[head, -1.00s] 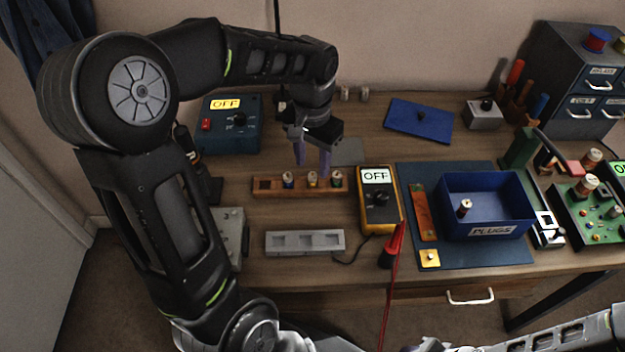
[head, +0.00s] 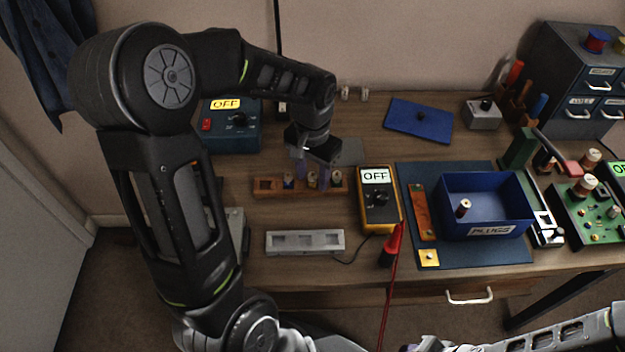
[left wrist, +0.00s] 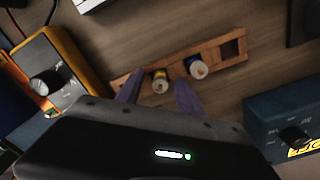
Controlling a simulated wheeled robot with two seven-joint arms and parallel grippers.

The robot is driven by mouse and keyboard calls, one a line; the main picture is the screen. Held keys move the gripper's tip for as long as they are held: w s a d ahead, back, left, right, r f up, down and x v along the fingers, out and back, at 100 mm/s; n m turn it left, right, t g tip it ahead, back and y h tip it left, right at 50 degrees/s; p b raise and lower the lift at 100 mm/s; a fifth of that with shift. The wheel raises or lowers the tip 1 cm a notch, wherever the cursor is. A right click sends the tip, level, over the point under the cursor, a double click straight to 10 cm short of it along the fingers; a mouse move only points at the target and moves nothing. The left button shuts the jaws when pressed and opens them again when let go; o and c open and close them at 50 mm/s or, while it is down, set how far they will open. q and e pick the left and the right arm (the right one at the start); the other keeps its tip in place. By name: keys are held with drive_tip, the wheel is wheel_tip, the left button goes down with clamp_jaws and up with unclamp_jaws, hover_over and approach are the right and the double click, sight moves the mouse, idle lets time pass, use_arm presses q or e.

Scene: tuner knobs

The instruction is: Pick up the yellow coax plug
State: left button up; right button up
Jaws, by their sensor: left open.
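The yellow coax plug (head: 312,179) stands upright in the wooden rack (head: 264,186), between a blue-banded plug (head: 288,181) and a green-banded plug (head: 337,178). My left gripper (head: 312,183) is open and low over the rack, with one purple finger on either side of the yellow plug. In the left wrist view the yellow plug (left wrist: 160,80) shows just ahead of the gap between the fingertips (left wrist: 157,85), with the blue-banded plug (left wrist: 196,67) beyond one finger. The green-banded plug is hidden there. Part of my right gripper (head: 425,344) shows at the bottom edge; its fingers are unclear.
A yellow multimeter (head: 378,205) stands right of the rack. A grey slotted block (head: 305,242) lies in front, and a blue OFF box (head: 231,135) stands behind left. A blue PLUGS bin (head: 487,190) holding one plug sits on a dark mat to the right.

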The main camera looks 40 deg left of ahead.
sight(312, 173)
use_arm(q)
clamp_jaws()
idle(0.3)
drive_tip(key=shift+r, duration=0.1)
wheel_tip(312, 173, up, 10)
drive_tip(key=shift+f, duration=0.1)
idle(0.6)
idle(0.5)
